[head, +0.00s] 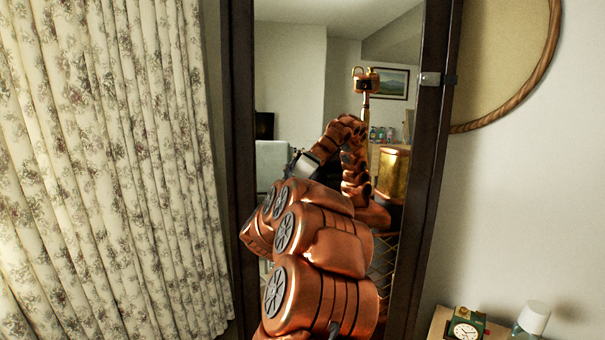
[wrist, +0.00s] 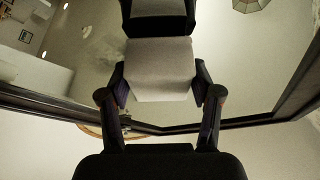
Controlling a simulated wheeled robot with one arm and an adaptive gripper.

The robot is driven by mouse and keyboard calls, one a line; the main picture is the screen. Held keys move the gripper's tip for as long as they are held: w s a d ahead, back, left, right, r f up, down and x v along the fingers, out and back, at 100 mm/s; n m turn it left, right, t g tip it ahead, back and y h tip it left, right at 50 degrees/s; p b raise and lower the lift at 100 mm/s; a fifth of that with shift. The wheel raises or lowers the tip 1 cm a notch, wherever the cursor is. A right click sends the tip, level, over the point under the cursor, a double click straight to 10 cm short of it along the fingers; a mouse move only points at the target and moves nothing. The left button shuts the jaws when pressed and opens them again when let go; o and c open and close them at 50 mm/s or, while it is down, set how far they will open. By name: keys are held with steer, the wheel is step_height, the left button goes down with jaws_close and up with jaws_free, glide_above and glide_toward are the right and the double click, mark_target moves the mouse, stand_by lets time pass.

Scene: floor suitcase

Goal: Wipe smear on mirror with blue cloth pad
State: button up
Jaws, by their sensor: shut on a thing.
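The tall mirror (head: 295,75) in a dark frame stands upright ahead of me; its glass fills much of the wrist view (wrist: 235,60). My gripper (wrist: 160,85) is shut on a pad (wrist: 160,70), which looks pale grey rather than blue here. The pad is in front of the glass; I cannot tell whether it touches. A faint whitish smear (wrist: 88,68) shows on the glass left of the pad, with a smaller pale spot above it. In the head view my copper arm covers the mirror's lower middle, and I cannot make out the gripper clearly.
A floral curtain (head: 110,170) hangs left of the mirror. A round rope-like rim (head: 545,70) is on the wall at right. A small clock (head: 464,330) and a white-capped bottle (head: 533,320) stand at the lower right. The mirror reflects my arm and the room.

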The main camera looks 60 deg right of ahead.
steer(key=shift+w+d, duration=0.25)
steer(key=shift+d, duration=0.4)
